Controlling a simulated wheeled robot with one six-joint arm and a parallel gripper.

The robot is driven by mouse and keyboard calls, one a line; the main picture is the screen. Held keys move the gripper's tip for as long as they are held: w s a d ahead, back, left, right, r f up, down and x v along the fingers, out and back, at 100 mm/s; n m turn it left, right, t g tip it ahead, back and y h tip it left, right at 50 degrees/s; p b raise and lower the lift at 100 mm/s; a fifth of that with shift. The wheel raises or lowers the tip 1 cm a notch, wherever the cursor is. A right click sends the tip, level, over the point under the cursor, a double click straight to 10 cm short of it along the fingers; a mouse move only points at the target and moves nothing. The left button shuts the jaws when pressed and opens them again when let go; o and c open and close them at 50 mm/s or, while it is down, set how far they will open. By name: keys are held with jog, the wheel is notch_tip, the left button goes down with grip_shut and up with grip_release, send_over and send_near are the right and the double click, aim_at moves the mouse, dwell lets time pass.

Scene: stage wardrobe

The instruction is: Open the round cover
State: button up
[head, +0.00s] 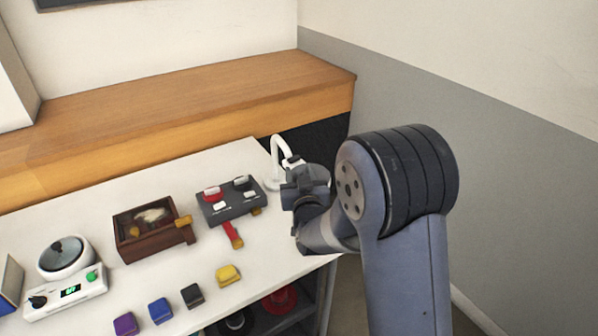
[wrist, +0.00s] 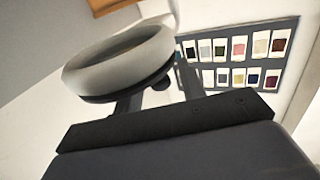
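A round dark lid (head: 67,252) with a small knob sits on a round white pot at the left of the counter, and it looks like the round cover. The pot stands behind a white unit with a green display. My gripper (head: 290,178) is far to the right of it, near a white curved fixture (head: 276,150). In the wrist view my gripper (wrist: 160,95) shows two dark fingers set apart, with no clearly held thing between them. A pale, thick ring-shaped thing (wrist: 120,62) with a dark underside is close to the fingers; I cannot tell whether they touch it.
Between my gripper and the lid stand a dark switch box (head: 230,203) and a brown wooden box (head: 145,240). Small purple, blue, black and yellow blocks lie along the front. A wooden ledge (head: 180,105) runs behind the counter. A swatch board (wrist: 235,62) shows in the wrist view.

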jog(key=shift+w, duration=0.2)
grip_shut()
dwell(0.3)
